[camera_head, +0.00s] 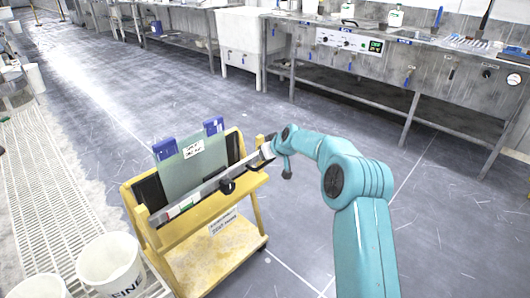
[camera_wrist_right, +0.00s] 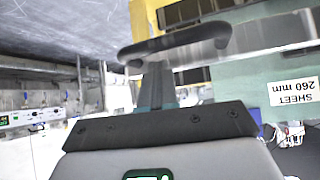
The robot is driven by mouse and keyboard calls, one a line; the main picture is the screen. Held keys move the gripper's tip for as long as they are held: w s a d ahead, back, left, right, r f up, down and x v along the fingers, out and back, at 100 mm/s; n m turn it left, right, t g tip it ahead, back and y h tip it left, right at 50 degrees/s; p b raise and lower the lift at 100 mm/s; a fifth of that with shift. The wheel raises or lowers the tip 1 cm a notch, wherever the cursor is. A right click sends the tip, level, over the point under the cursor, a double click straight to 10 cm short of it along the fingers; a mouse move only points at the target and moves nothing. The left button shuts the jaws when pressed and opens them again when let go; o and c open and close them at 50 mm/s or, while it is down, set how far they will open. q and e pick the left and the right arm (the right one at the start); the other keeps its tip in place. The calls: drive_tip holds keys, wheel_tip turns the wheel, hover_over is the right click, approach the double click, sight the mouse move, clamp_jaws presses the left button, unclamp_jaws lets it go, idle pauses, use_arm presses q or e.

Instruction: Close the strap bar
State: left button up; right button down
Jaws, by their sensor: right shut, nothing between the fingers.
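The strap bar (camera_head: 200,193) is a long grey bar across the front of a yellow rack (camera_head: 205,223). It has a dark knob or handle (camera_head: 228,186) and red and white patches towards its left end. A green sheet (camera_head: 190,170) stands upright behind it. My right gripper (camera_head: 268,151) is at the bar's right end, shut and empty. In the right wrist view, my shut fingers (camera_wrist_right: 155,72) point at a black handle (camera_wrist_right: 175,42) in front of the grey bar (camera_wrist_right: 260,38). Whether they touch is unclear. My left gripper is not in view.
Blue blocks (camera_head: 165,149) stand behind the sheet, which carries a white label (camera_head: 194,149). A steel bench (camera_head: 400,70) lines the back. The floor right of the rack is clear.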

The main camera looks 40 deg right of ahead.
drive_tip(key=shift+w+a+r, duration=0.1)
drive_tip(key=shift+w+r, duration=0.25)
idle(0.4)
drive_tip(key=shift+s, duration=0.1)
